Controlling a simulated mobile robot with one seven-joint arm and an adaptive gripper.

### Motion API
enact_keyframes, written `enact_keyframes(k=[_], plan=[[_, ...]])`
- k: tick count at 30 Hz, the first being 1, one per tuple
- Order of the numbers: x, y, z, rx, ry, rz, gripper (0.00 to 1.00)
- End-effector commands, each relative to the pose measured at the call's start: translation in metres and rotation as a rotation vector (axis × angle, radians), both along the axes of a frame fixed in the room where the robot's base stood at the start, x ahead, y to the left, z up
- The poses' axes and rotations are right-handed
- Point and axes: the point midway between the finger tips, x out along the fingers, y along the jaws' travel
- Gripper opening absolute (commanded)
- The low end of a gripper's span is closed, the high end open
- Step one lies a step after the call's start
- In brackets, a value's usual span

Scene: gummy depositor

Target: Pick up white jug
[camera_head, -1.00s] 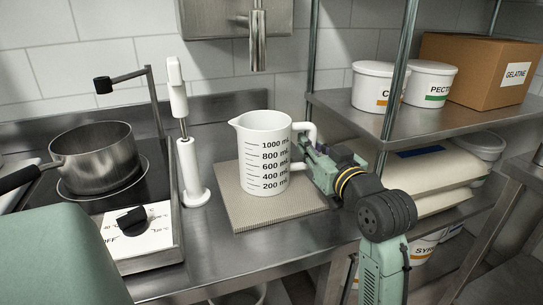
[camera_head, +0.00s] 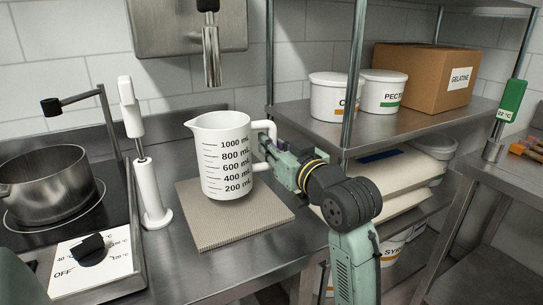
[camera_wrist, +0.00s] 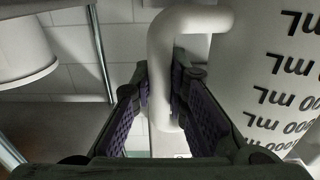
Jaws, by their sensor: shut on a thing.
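The white jug (camera_head: 226,158) has black millilitre marks and its spout points left in the head view. It is roughly upright, tilted slightly, and looks to be a little above the ribbed beige mat (camera_head: 215,233); the gap under it is hard to judge. My gripper (camera_head: 266,151) comes from the right and is shut on the jug's handle. In the wrist view the purple-padded fingers (camera_wrist: 166,98) press both sides of the handle's vertical bar (camera_wrist: 160,68). The jug's marked body (camera_wrist: 275,75) fills the right of that view.
A white stick-shaped tool (camera_head: 147,170) stands left of the mat, beside a cooker with a steel pot (camera_head: 45,185). On the right, a shelf (camera_head: 300,117) with posts holds white tubs (camera_head: 336,97) and a gelatine box (camera_head: 430,78). A tap (camera_head: 211,50) hangs above.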

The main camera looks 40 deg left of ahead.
Motion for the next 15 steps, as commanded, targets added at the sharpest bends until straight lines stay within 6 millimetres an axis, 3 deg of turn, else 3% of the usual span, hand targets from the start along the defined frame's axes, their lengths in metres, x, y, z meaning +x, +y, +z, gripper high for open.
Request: enact_keyframes(k=[7, 15], plan=[[-0.037, -0.024, 0.007, 0.004, -0.006, 0.000, 0.00], [-0.097, -0.062, 0.008, 0.005, -0.010, 0.000, 0.00]])
